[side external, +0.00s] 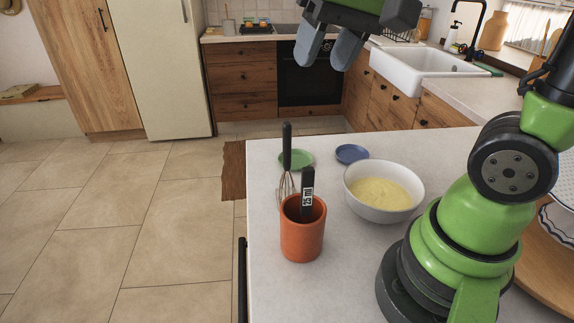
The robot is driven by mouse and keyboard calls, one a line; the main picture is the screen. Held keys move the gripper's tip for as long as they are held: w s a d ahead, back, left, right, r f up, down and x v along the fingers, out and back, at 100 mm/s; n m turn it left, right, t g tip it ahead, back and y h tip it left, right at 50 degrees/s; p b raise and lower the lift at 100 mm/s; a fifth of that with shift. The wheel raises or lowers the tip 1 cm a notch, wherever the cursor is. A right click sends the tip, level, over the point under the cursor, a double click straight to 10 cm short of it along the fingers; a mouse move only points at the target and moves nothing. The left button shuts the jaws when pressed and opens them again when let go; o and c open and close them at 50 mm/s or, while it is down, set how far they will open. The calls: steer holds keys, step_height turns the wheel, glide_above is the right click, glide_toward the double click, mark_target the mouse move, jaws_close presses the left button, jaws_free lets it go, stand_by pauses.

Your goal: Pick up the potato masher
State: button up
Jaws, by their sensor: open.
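I cannot clearly make out a potato masher. A utensil with a black handle and thin metal wires (287,148) stands upright at the orange cup; its lower end is hidden, and I cannot tell whether it is the masher or a whisk, or whether it is inside or behind the cup. A second black handle with a white measure label (307,185) stands in the orange cup (302,238); its head is hidden. My gripper (329,48) is open and empty, high above the counter at the top of the view, apart from both utensils.
A white bowl of yellow food (383,191) stands right of the cup on the pale counter (350,280). A green dish (296,159) and a blue dish (352,154) lie behind. The counter's left edge is close to the cup.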

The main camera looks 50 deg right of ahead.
mark_target(287, 123)
steer(key=w+d+f+g, duration=0.1)
steer(key=w+f, duration=0.1)
steer(key=w, duration=0.1)
steer(key=w+d+f+m+g, duration=0.1)
steer(key=w+d+f, duration=0.1)
steer(key=w, duration=0.1)
steer(key=w+d+f+g, duration=0.1)
steer(key=w+f, duration=0.1)
steer(key=w, duration=0.1)
steer(key=shift+d+f+m+g+h, duration=0.2)
steer(key=shift+f+m+g+h, duration=0.1)
steer(key=shift+m+h, duration=0.1)
steer(key=f, duration=0.5)
steer(key=shift+w+d, duration=0.15)
steer(key=shift+w, duration=0.05)
step_height(287, 123, down, 6)
steer(key=shift+w+r, duration=0.1)
steer(key=shift+r, duration=0.05)
steer(key=shift+c, duration=0.4)
jaws_close()
